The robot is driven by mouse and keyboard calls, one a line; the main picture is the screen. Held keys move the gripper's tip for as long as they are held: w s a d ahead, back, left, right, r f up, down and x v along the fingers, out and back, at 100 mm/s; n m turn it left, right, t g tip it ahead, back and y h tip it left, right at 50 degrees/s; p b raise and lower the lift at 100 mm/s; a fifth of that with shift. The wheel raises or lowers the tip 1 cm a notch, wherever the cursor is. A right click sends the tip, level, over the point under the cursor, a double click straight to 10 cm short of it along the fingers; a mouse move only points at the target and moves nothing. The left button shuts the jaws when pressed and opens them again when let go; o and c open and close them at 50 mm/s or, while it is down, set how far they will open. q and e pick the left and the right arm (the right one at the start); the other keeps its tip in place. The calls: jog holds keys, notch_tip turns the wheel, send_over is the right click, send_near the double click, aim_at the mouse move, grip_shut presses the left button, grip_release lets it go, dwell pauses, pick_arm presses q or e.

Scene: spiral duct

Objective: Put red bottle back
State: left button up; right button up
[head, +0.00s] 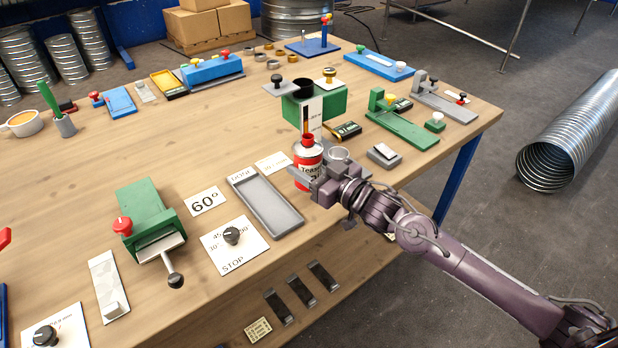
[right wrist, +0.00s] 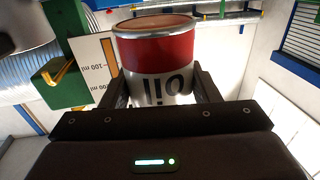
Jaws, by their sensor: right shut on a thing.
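The red bottle (head: 307,155) is a red and white can with a red top and a printed label. It is upright in the head view, near the table's right side. My right gripper (head: 312,180) is shut around its body. In the right wrist view the can (right wrist: 155,50) sits between the two dark fingers, its "Oil" lettering upside down. I cannot tell whether its base touches the table. A white scale card (head: 312,118) with an amber strip stands just behind it, before a green block (head: 328,104) with a dark round opening. My left gripper is not in view.
A grey "DOSE" tray (head: 268,204) lies left of the can. A "60°" card (head: 205,202), a "STOP" dial card (head: 233,246) and a green clamp (head: 147,212) are further left. A small grey block (head: 384,156) and green fixture (head: 400,125) stand to the right.

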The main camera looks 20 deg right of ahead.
jog(key=shift+f, duration=1.9)
jog(key=shift+f, duration=0.1)
jog(key=o, duration=1.1)
jog(key=shift+f, duration=0.1)
jog(key=shift+o, duration=0.2)
jog(key=shift+r, duration=0.25)
jog(key=v, duration=1.2)
